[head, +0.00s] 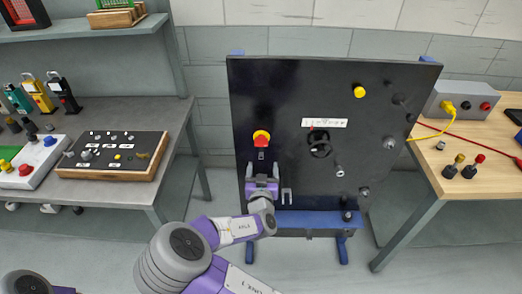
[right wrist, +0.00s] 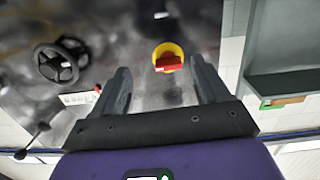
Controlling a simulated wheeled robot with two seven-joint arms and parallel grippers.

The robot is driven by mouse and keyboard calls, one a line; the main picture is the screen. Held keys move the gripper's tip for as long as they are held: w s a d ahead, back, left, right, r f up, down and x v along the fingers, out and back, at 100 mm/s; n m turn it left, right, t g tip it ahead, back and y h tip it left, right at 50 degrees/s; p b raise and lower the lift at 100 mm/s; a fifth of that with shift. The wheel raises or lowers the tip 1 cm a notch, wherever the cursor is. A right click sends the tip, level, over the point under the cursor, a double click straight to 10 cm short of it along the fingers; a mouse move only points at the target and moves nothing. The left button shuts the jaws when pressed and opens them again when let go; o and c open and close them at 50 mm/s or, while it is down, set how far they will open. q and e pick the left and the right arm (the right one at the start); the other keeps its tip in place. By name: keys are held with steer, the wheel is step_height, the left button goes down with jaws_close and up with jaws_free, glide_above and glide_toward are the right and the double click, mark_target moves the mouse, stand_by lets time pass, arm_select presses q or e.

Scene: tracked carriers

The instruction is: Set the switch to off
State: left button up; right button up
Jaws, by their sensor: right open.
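The switch (head: 261,138) is a red handle on a yellow round base, on the left part of the upright black panel (head: 290,90). In the right wrist view the switch (right wrist: 168,60) lies beyond the fingertips, and its red bar looks roughly level there. I cannot read any on or off marking. My right gripper (head: 262,171) is just below the switch in the head view. In the right wrist view the right gripper (right wrist: 160,66) is open, its fingers apart with nothing between them. Contact with the switch is not visible. My left gripper is not in view.
A black handwheel (head: 319,145) and white label strip (head: 324,122) are right of the switch. A yellow knob (head: 359,91) sits higher on the panel. A grey workbench (head: 120,112) stands left, and a wooden table (head: 475,150) with a grey box (head: 460,98) stands right.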

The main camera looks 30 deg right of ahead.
mark_target(261, 145)
steer(key=shift+t, duration=0.6)
steer(key=w+d+r, duration=0.1)
steer(key=w, duration=0.1)
steer(key=w+d+b, duration=0.1)
steer(key=w, duration=0.1)
steer(key=w+d+r, duration=0.1)
steer(key=w, duration=0.2)
steer(key=shift+d+r, duration=0.2)
steer(key=shift+r, duration=0.15)
steer(key=c, duration=1.1)
steer(key=shift+o, duration=0.2)
